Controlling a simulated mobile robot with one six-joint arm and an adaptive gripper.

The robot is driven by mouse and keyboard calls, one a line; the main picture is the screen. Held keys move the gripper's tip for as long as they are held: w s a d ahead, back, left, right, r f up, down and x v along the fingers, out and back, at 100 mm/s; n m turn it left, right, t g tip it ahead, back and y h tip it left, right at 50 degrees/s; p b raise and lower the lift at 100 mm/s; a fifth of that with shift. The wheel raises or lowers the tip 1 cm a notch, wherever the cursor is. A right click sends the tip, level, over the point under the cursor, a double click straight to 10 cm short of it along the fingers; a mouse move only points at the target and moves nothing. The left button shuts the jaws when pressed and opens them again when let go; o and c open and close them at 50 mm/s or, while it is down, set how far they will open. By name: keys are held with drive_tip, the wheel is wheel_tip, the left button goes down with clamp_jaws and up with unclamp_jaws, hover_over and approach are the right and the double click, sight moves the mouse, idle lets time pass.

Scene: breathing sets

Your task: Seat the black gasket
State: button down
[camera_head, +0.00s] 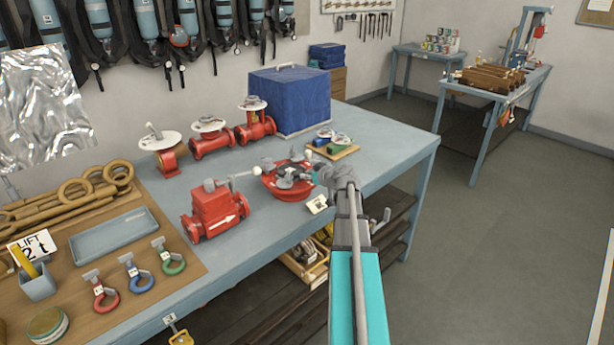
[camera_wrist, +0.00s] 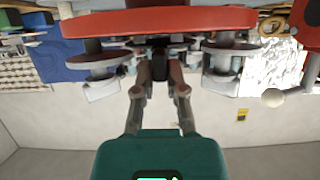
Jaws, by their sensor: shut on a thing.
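A red round housing (camera_head: 287,186) with grey clamps and dark parts on top sits near the front edge of the blue-grey bench. My gripper (camera_head: 318,176) reaches in from its right side, close to the top. In the wrist view, my gripper (camera_wrist: 160,72) is shut on a small dark piece, which I take for the black gasket (camera_wrist: 160,66). The red housing (camera_wrist: 160,22) spans the top of that view, with grey clamps on both sides of the fingers. The full outline of the gasket and its contact with the housing are hidden.
A red valve block (camera_head: 214,208) with a white arrow stands to the left, its ball-ended lever reaching toward the housing. A wooden board (camera_head: 346,153) with small coloured parts lies behind. Several red valves and a blue box (camera_head: 290,100) stand further back. The bench's right end is clear.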

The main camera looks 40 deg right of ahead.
drive_tip(key=shift+f+b, duration=0.65)
drive_tip(key=shift+f, duration=0.05)
drive_tip(key=c, duration=0.6)
unclamp_jaws()
drive_tip(key=shift+r, duration=0.2)
wheel_tip(320, 180, up, 8)
drive_tip(key=p, duration=0.8)
drive_tip(key=shift+f, duration=0.1)
drive_tip(key=shift+s, duration=0.15)
idle(0.9)
